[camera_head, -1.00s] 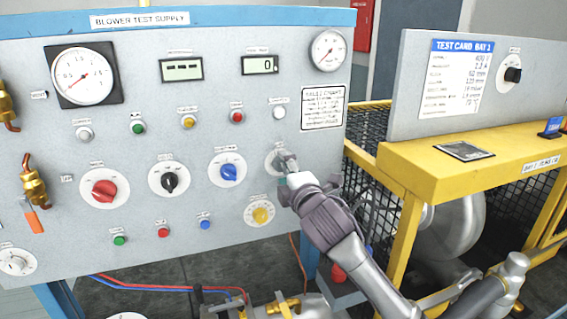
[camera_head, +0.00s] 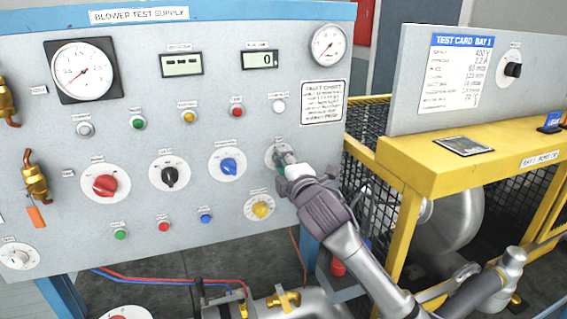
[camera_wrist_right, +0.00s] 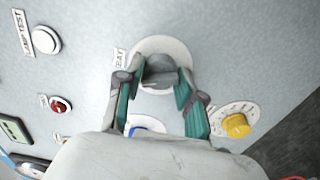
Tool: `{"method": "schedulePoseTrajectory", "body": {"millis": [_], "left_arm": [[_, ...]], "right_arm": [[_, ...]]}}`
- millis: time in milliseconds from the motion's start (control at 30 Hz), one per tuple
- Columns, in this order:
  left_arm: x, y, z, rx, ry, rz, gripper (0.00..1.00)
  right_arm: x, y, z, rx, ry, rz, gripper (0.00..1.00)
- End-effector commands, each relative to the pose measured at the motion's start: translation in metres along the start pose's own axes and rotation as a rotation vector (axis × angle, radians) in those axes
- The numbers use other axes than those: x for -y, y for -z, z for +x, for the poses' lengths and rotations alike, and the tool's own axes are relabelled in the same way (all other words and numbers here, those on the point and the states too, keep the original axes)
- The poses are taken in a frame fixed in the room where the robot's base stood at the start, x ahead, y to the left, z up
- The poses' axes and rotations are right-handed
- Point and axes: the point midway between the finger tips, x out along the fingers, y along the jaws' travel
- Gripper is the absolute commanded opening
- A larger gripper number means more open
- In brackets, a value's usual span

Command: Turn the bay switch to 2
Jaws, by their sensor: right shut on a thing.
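A grey knob (camera_wrist_right: 160,68) on a round white plate (camera_head: 271,153) is at the right end of the row of large knobs on the blower test panel. Its label is too small or cut off to read for certain, so I cannot tell from it that this is the bay switch. My right gripper (camera_head: 287,166) is at this knob, and the wrist view shows its two teal-padded fingers (camera_wrist_right: 155,86) shut on the knob's sides. The gripper hides much of the knob and its position marks in the head view. My left gripper is not in view.
A blue knob (camera_head: 228,167), black knob (camera_head: 169,177) and red knob (camera_head: 104,185) are to the left. Another black knob (camera_head: 513,70) is on the test card panel. A yellow frame (camera_head: 408,225) stands close right of my arm.

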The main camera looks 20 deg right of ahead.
Motion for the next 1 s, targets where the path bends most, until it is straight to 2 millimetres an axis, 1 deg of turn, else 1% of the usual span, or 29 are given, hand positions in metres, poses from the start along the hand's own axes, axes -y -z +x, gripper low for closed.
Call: {"method": "schedulePoseTrajectory", "body": {"millis": [267,700,1000], "left_arm": [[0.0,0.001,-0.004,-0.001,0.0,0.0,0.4],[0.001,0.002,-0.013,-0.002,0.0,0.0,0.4],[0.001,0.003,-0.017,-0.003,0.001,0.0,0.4]], "right_arm": [[0.0,0.0,0.0,0.0,0.002,0.111,0.03],[0.0,0.0,0.0,0.001,0.003,0.476,0.03],[0.0,0.0,0.0,0.001,0.002,0.677,0.03]]}}
